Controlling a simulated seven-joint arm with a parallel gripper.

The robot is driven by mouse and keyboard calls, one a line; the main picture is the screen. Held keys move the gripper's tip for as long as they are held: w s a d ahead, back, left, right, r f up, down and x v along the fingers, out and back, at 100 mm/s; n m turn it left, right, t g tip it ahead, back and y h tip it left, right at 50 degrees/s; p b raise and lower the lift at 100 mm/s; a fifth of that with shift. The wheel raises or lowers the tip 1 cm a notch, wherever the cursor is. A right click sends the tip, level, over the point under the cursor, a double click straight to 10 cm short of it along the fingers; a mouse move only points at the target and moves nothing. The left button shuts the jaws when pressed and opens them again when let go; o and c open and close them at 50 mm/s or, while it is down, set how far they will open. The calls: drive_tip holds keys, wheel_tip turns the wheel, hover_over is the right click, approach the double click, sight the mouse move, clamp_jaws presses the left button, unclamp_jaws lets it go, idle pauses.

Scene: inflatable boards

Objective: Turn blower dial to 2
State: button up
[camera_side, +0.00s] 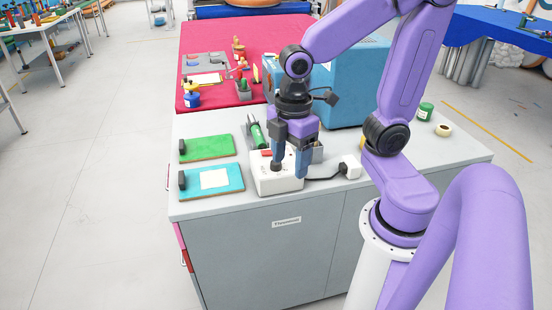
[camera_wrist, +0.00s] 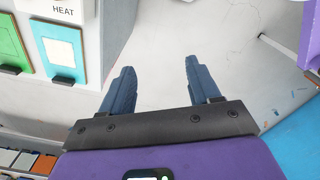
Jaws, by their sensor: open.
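A white control box (camera_side: 279,184) sits near the front edge of the grey cabinet top, with a red part at its back left. A small dark knob (camera_side: 276,168) shows on its top, partly hidden by a finger; its setting cannot be read. My gripper (camera_side: 290,169) points down over the box with its blue fingers apart and nothing seen between them. I cannot tell whether a finger touches the box. In the wrist view my gripper (camera_wrist: 158,70) is open over pale surface. A white panel marked HEAT (camera_wrist: 65,10) shows at the upper left; no dial is visible there.
A green board (camera_side: 206,148) and a blue board (camera_side: 213,179) lie left of the box. A green-handled tool (camera_side: 257,135) stands behind it. A large blue machine (camera_side: 345,85) is at the back. A cable runs right from the box to a white block (camera_side: 350,167).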

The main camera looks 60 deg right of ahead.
drive_tip(key=w+d+r+n, duration=0.1)
drive_tip(key=w+d+n, duration=0.3)
drive_tip(key=w+d, duration=1.05)
drive_tip(key=f, duration=0.5)
drive_tip(key=s+d+f, duration=0.1)
drive_tip(key=f, duration=1)
drive_tip(key=shift+s+d+f, duration=0.25)
drive_tip(key=shift+s+d, duration=0.1)
drive_tip(key=shift+c, duration=0.3)
drive_tip(key=c, duration=1)
